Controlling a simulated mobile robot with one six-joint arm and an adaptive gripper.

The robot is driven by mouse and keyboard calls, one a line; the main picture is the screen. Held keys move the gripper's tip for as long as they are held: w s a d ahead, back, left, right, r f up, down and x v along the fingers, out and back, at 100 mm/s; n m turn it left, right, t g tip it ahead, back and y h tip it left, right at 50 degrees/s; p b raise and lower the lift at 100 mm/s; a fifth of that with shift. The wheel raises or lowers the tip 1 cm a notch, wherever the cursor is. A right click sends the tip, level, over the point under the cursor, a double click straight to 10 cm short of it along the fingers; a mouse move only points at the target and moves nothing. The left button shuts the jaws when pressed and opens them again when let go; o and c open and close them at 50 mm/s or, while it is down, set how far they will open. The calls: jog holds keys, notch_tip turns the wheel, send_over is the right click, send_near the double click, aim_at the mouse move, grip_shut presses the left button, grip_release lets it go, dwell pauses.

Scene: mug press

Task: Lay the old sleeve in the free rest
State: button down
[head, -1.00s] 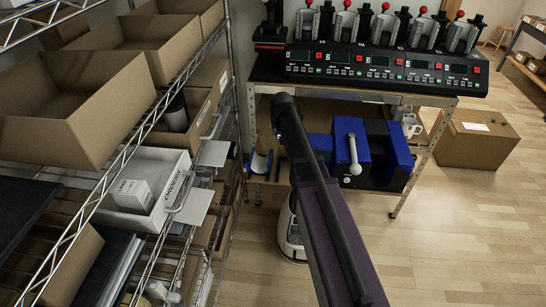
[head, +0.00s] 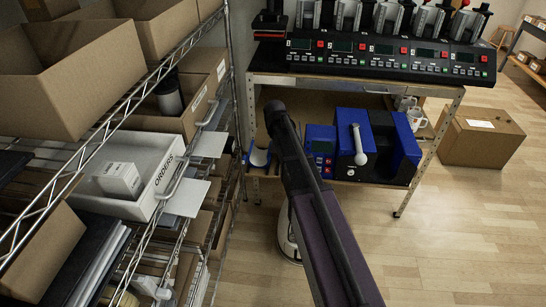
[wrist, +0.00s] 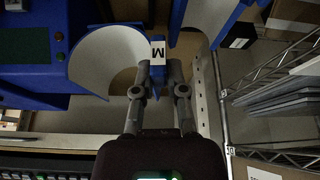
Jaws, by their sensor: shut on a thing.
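In the wrist view a curved sleeve (wrist: 103,58) has a pale inner face, a blue outer edge and a white tag marked M. My gripper (wrist: 158,70) is shut on it at the tag. Beside it on the left is the blue press (wrist: 30,50); I cannot tell if they touch. Another blue curved piece with a pale inside (wrist: 204,14) and a dark tag lies at the upper right. In the head view a blue and pale cradle-like piece (head: 259,157) is at the lower shelf's left end. My arm hides my gripper and the held sleeve there.
The blue press with a white-knobbed lever (head: 357,145) sits on the lower shelf. A row of black presses (head: 385,60) is above. A wire rack (head: 150,215) with boxes stands close on the left. White mugs (head: 416,118) are at the right.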

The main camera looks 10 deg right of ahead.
jog(key=shift+m+h, duration=0.3)
jog(key=shift+m, duration=0.5)
jog(key=shift+a+f+b, duration=0.2)
jog(key=shift+f+b, duration=1.8)
jog(key=shift+f, duration=0.7)
jog(key=shift+f+b, duration=2.55)
jog(key=shift+b, duration=0.2)
jog(key=c, duration=0.6)
grip_release()
jog(key=shift+s, duration=0.1)
